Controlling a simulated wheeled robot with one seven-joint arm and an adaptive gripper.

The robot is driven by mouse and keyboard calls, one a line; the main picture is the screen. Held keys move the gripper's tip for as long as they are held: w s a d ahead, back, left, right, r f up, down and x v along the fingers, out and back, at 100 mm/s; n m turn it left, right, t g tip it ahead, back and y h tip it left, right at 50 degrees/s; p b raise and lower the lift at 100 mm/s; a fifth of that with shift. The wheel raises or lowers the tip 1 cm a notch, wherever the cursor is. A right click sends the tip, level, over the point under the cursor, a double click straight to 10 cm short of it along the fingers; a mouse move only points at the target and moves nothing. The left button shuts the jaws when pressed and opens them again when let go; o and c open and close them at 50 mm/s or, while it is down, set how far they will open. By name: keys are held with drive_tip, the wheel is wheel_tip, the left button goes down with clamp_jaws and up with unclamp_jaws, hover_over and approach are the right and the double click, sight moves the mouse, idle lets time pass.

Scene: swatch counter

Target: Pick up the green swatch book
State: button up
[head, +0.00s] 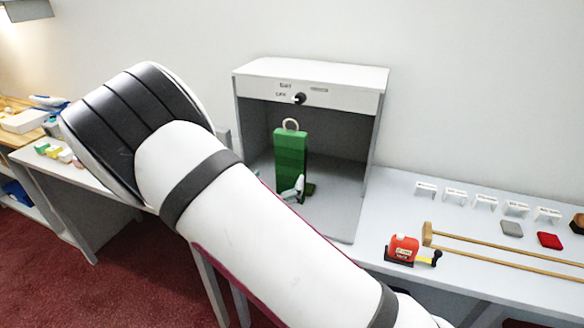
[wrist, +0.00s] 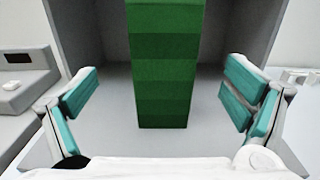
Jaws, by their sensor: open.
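The green swatch book (head: 291,152) stands upright inside a grey open-fronted booth (head: 312,76), with a pale ring at its top. In the wrist view the book (wrist: 167,65) shows bands of several green shades and fills the middle of the picture. My gripper (wrist: 158,88) is open, with one teal-padded finger on each side of the book in the picture and a visible gap on both sides. In the head view my arm hides most of the gripper; a small part shows low in front of the book. I cannot tell how deep the book sits between the fingers.
The booth's side walls and roof bound the space around the book. Right of it on the counter stand a red device (head: 403,248), wooden rails (head: 500,255), small white label stands (head: 485,202), and a grey and a red swatch (head: 549,240). A side counter is at left.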

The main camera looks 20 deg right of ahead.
sight(289, 164)
drive_tip(key=x, duration=0.3)
drive_tip(key=shift+w+d, duration=0.25)
drive_tip(key=shift+w, duration=0.05)
drive_tip(key=shift+x, duration=2.65)
drive_tip(key=shift+s+d, duration=0.15)
drive_tip(key=c, duration=1.4)
drive_tip(key=shift+c, duration=0.8)
drive_tip(key=shift+r, duration=0.15)
